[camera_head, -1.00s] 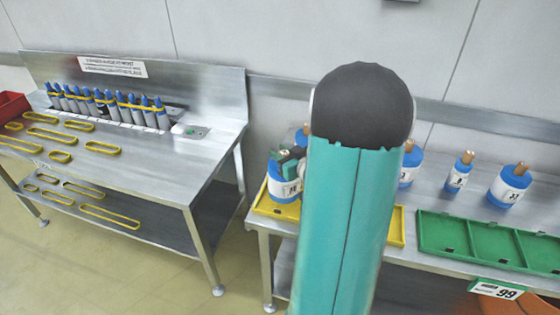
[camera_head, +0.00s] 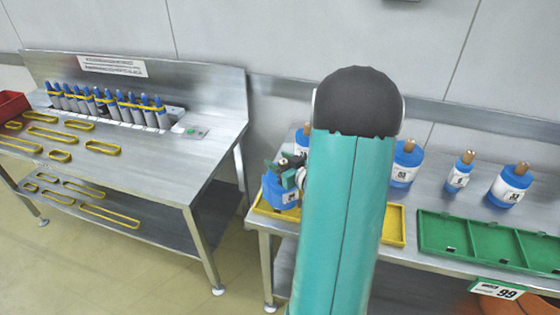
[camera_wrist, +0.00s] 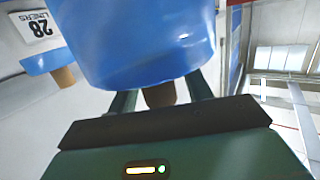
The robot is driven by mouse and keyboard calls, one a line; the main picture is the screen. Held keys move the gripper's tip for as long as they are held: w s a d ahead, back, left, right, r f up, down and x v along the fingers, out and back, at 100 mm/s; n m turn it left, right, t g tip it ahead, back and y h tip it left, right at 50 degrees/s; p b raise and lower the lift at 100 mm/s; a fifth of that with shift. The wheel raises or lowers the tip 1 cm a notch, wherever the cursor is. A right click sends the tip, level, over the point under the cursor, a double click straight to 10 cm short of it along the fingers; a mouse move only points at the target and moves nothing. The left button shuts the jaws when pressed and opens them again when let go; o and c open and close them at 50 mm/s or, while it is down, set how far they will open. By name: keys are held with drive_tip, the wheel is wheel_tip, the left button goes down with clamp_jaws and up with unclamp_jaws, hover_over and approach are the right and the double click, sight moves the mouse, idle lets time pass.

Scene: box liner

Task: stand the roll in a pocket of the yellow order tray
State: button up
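The roll (camera_head: 272,192) is blue with a white label. It hangs tilted from my gripper (camera_head: 287,172), over or just at the left end of the yellow order tray (camera_head: 395,228); whether it touches the tray is unclear. In the wrist view the roll's blue body (camera_wrist: 140,40) fills the top middle, with its brown core end between the fingers of my gripper (camera_wrist: 160,97), which look shut on it. My teal arm hides the middle of the tray and its pockets.
Other blue rolls with brown cores (camera_head: 405,163), (camera_head: 460,172), (camera_head: 511,185) stand behind the trays. A green tray (camera_head: 480,240) lies to the right. A separate steel bench (camera_head: 150,165) with yellow loops and a row of bottles (camera_head: 105,102) is on the left.

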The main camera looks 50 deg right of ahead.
drive_tip(key=shift+r, duration=0.1)
drive_tip(key=shift+s+r, duration=0.1)
drive_tip(key=shift+s, duration=0.15)
drive_tip(key=v, duration=1.2)
drive_tip(key=w+a+r+g+h, duration=0.4)
drive_tip(key=w+a+r+g, duration=0.1)
drive_tip(key=w+a+r, duration=0.45)
drive_tip(key=s+a+r+g+y, duration=0.1)
drive_tip(key=s+a, duration=0.3)
drive_tip(key=a, duration=0.4)
drive_tip(key=s+a+n+g+y, duration=0.1)
drive_tip(key=s+a+g+y, duration=0.1)
drive_tip(key=a, duration=0.6)
drive_tip(key=s+a+r+g+y, duration=0.1)
drive_tip(key=s+a+g+y, duration=0.1)
drive_tip(key=s+a, duration=0.4)
drive_tip(key=shift+a+r+y, duration=0.3)
drive_tip(key=shift+a+y, duration=0.2)
drive_tip(key=shift+a, duration=0.65)
drive_tip(key=shift+s, duration=0.1)
